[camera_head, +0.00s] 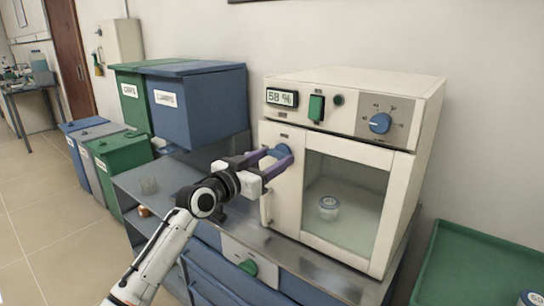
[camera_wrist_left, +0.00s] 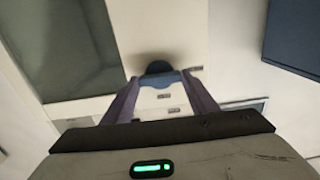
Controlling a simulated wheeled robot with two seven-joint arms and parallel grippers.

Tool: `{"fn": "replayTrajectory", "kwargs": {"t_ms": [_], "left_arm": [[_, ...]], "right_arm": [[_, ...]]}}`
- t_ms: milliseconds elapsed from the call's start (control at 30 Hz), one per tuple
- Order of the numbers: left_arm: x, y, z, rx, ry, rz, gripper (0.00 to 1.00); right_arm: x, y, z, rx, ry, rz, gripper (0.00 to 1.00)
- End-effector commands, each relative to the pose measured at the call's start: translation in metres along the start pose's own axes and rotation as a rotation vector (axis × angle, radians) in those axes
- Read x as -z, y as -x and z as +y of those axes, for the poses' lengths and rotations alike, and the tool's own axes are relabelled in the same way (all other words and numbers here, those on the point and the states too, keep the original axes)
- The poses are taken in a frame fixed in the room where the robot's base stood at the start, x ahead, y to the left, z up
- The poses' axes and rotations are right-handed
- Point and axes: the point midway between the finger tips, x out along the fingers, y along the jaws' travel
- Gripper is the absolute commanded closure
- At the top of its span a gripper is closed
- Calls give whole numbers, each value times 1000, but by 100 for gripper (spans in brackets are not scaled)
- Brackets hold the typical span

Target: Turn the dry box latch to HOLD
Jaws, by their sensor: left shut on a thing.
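The dry box (camera_head: 350,100) is a cream cabinet with a glass door and a display reading 58 %. Its blue latch (camera_head: 283,151) is on the door's left side. My left gripper (camera_head: 279,160) reaches it from the left, with both purple fingers shut on the latch. In the left wrist view the blue latch (camera_wrist_left: 160,76) sits between the two fingertips. The fingers hide part of it, and the small labels near it are too small to read. A small jar (camera_head: 328,207) stands inside behind the glass. My right gripper is in neither view.
A green switch (camera_head: 316,108) and a blue dial (camera_head: 380,123) are on the panel above the door. Blue and green bins (camera_head: 200,105) stand to the left. A green tray (camera_head: 470,262) lies at the right. The metal counter (camera_head: 300,262) is narrow in front of the box.

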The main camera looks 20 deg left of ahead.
Motion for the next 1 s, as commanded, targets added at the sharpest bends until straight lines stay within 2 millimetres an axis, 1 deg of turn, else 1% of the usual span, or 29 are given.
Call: {"fn": "replayTrajectory", "kwargs": {"t_ms": [200,567,600,700,1000], "left_arm": [[-1,0,0,0,30,-2,69],[-1,0,0,0,35,-1,69],[-1,0,0,0,35,-1,42],[-1,0,0,0,34,-1,28],[0,1,0,0,31,0,28]], "right_arm": [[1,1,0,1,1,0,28],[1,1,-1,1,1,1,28],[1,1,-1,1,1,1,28],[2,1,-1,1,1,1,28],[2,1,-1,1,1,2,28]]}}
